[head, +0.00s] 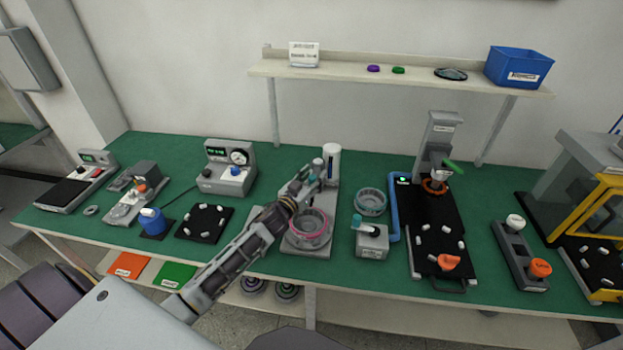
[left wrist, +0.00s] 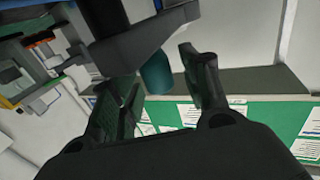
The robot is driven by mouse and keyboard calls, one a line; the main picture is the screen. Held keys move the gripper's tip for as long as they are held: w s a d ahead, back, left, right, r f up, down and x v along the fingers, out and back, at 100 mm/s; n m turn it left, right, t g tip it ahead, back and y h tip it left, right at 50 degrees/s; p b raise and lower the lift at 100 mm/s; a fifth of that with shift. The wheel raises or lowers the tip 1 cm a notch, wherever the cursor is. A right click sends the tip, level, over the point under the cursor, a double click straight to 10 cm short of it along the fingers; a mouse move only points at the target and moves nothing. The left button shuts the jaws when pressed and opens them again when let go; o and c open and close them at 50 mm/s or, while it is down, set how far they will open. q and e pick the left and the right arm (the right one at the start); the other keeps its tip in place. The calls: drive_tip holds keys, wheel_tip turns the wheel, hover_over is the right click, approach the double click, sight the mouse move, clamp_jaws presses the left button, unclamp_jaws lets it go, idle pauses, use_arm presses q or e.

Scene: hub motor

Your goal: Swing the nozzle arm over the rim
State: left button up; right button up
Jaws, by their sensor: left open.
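The dispensing station has a grey base plate (head: 297,247) and a white upright cylinder (head: 332,163) at its back. A pink-rimmed round part (head: 309,234) sits on the plate. My left gripper (head: 309,181) is above and behind the round part, close to the upright, and covers much of the nozzle arm. In the left wrist view the dark grey nozzle arm (left wrist: 143,34) crosses above the fingers. Its teal nozzle (left wrist: 156,73) shows between the two open fingers of the gripper (left wrist: 160,88); I cannot tell whether they touch it. My right gripper is not in view.
A teal-rimmed ring (head: 370,202) and a grey box with a teal lever (head: 371,240) stand right of the station. A black mat with small white parts (head: 204,223) lies to the left. A shelf (head: 400,83) runs along the wall behind.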

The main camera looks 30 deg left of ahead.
use_arm(q)
drive_tip(key=shift+s, duration=0.15)
drive_tip(key=s+a, duration=0.1)
drive_tip(key=s, duration=1)
drive_tip(key=shift+s, duration=0.3)
idle(0.4)
idle(0.5)
drive_tip(key=shift+f, duration=0.1)
